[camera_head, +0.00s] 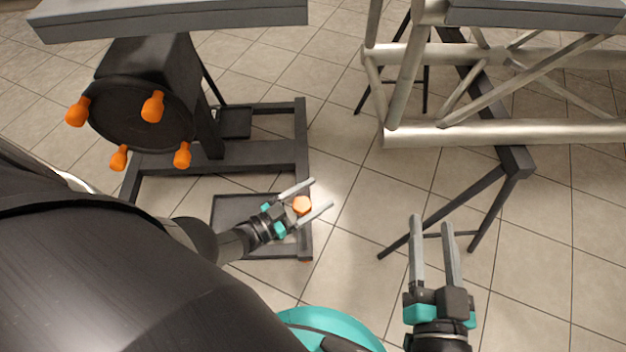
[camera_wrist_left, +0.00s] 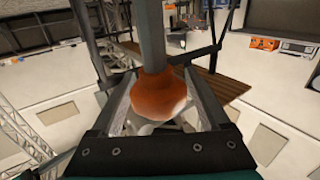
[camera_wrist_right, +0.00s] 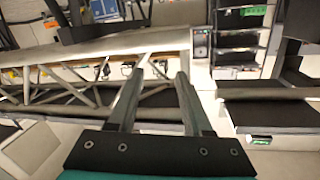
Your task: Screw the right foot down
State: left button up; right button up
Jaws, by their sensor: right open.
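An orange foot (camera_head: 302,205) is at the right side of the black stand's base (camera_head: 301,160). My left gripper (camera_head: 321,193) has one finger on each side of this foot. In the left wrist view the orange foot (camera_wrist_left: 158,97) fills the space between the fingers, with a grey post rising from it. I cannot tell whether the fingers press on it or stand just clear. My right gripper (camera_head: 431,219) is open and empty, its fingers over the floor and pointing away from me; they also show in the right wrist view (camera_wrist_right: 158,78).
A black round plate (camera_head: 135,122) carrying several orange knobs (camera_head: 153,106) is on the stand at left. A silver truss (camera_head: 480,131) lies across a dark trestle (camera_head: 445,210) at right. Grey tabletops (camera_head: 180,20) are at the back. Tiled floor is clear between stand and trestle.

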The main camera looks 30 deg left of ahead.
pick_arm(q)
jog(key=shift+o, duration=0.4)
jog(key=shift+s, duration=0.2)
jog(key=shift+s+a+f, duration=0.1)
jog(key=shift+s+a, duration=0.1)
jog(key=shift+s, duration=0.1)
jog(key=v, duration=1.4)
pick_arm(e)
jog(key=shift+w+f, duration=0.15)
pick_arm(q)
jog(key=shift+s, duration=0.15)
